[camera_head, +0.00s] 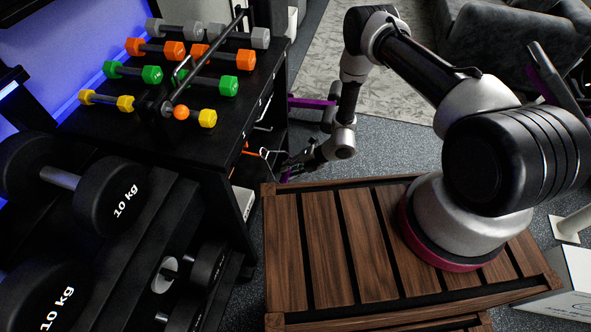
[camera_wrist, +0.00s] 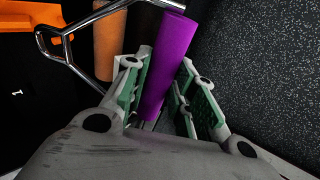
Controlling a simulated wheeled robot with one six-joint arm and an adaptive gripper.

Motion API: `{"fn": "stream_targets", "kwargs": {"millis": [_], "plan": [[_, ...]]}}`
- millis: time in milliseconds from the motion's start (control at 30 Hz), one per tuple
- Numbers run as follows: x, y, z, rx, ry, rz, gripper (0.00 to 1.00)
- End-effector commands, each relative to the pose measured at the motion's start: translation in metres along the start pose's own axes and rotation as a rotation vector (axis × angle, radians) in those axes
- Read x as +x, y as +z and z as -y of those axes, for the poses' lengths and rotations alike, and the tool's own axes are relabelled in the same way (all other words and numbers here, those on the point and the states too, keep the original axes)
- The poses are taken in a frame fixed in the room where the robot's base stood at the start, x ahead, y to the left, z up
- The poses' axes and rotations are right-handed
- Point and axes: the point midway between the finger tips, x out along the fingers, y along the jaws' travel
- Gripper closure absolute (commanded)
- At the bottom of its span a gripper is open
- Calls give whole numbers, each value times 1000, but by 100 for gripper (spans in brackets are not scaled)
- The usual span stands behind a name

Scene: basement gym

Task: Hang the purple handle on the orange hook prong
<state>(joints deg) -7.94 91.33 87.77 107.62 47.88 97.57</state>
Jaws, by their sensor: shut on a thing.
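The purple handle (camera_wrist: 170,60) is a smooth purple cylinder between the two green-padded fingers of my gripper (camera_wrist: 168,100) in the wrist view. In the head view my gripper (camera_head: 290,168) is low beside the black rack's right side, and the held handle is hard to make out there. An orange cylinder (camera_wrist: 107,48) stands left of the purple handle, apart from it, near a chrome triangular frame (camera_wrist: 66,40). In the head view a small orange piece (camera_head: 249,150) shows there; I cannot tell which part is the prong.
The black rack (camera_head: 215,125) carries several coloured dumbbells and a bar with an orange ball end (camera_head: 181,112). Large 10 kg dumbbells (camera_head: 108,197) stand at left. A slatted wooden platform (camera_head: 320,240) is under my arm. A purple bar (camera_head: 312,102) shows behind my arm.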

Motion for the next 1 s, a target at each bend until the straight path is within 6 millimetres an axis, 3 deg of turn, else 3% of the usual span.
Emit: {"fn": "stream_targets", "kwargs": {"millis": [600, 1000], "plan": [[36, 4, -8, 0, 0, 0, 100], [42, 6, -8, -1, 1, 1, 100]]}}
